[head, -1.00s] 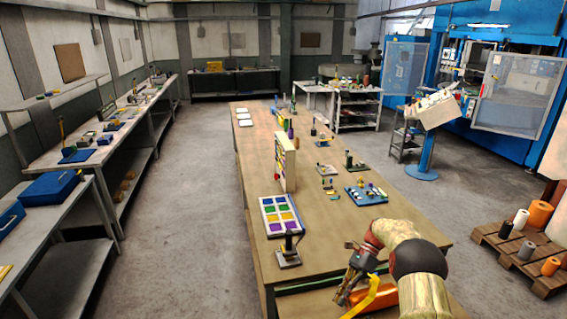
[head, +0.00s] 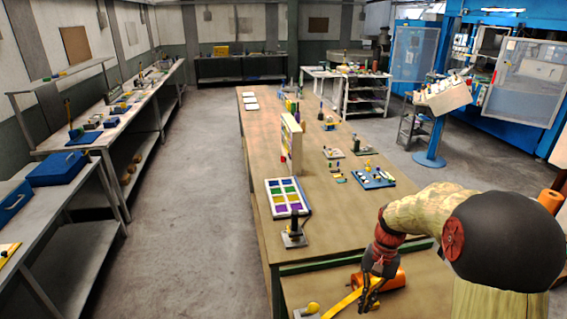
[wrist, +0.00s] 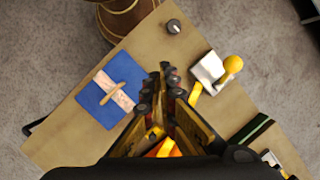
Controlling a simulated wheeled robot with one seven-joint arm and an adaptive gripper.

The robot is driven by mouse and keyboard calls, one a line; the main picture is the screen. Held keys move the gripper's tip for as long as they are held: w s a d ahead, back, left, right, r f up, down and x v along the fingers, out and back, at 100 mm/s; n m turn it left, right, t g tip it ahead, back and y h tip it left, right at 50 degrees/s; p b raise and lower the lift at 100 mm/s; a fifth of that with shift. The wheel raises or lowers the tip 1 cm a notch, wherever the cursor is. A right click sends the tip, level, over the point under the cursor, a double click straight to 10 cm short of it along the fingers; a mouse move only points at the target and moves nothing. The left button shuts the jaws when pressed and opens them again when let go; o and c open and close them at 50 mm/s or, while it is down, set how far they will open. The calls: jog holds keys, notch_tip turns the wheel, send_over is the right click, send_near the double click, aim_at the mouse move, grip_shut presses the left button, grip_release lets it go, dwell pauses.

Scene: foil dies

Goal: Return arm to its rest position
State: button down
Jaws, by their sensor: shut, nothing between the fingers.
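My arm (head: 505,240) folds in from the lower right of the head view, with its wrist bent down. In the wrist view the fingers of my gripper (wrist: 168,78) are together and hold nothing. Below them lie a blue pad (wrist: 108,93) with a pale piece on it and a white block (wrist: 208,68) with a yellow ball lever (wrist: 232,64). I cannot tell how high the fingertips are above the bench.
The long wooden table (head: 330,225) carries a tray of coloured squares (head: 287,197), a small dark press (head: 293,232), an upright board (head: 291,145) and a blue tray (head: 372,178). A dark knob (wrist: 173,26) stands on the lower bench. The floor aisle (head: 190,210) at left is clear.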

jog(key=s+a+r+n+t+b, duration=0.1)
jog(key=s+r+n+t+b, duration=0.1)
jog(key=s, duration=0.5)
jog(key=s+a+r+n+t+h+b, duration=0.1)
jog(key=s+r+t+b, duration=0.2)
jog(key=s+b, duration=0.2)
jog(key=s+a+r+n+t+h+b, duration=0.1)
jog(key=s+a+r+n+t+b, duration=0.1)
jog(key=s, duration=0.7)
jog(key=shift+r+n+t+b, duration=0.3)
jog(key=shift+r+t+b, duration=0.5)
jog(key=shift+r, duration=0.05)
